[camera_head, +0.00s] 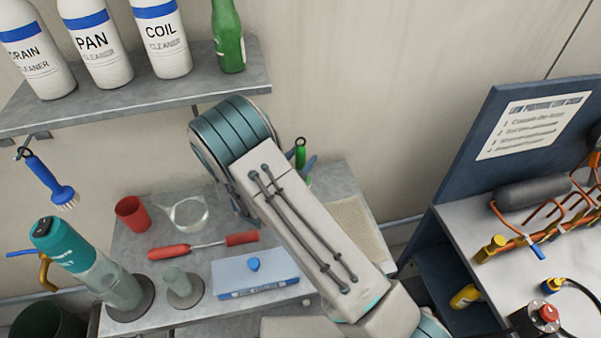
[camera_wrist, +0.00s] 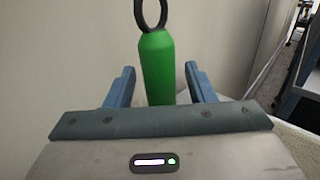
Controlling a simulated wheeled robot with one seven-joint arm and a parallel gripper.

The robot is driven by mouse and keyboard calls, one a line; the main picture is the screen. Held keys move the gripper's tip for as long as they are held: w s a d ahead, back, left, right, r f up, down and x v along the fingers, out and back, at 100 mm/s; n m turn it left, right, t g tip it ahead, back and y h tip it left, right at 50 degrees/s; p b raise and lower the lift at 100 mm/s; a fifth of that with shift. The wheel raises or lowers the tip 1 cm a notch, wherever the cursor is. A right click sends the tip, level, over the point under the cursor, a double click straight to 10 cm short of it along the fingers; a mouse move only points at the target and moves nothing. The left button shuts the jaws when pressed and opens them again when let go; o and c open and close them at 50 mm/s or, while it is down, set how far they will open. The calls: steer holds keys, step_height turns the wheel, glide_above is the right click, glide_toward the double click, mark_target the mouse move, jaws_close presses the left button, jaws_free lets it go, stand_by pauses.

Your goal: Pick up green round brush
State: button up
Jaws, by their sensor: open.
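The green round brush shows its green handle (camera_wrist: 157,65) in the wrist view, upright with a dark ring at its top. My gripper (camera_wrist: 159,78) is open, with one blue finger on each side of the handle and a gap visible on both sides. In the head view only the top of the green handle (camera_head: 300,152) shows, just right of my arm. A blue fingertip of my gripper (camera_head: 310,163) shows beside it. The lower part of the brush is hidden by my gripper and arm.
A blue brush (camera_head: 47,179) hangs at the left under a shelf (camera_head: 150,103) with white bottles and a green bottle. The lower grey table (camera_head: 130,248) holds a red cup, glass bowl, red-handled tool and blue-white box. A dark blue panel (camera_head: 480,160) stands at right.

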jaws_close()
steer(key=shift+r, duration=0.2)
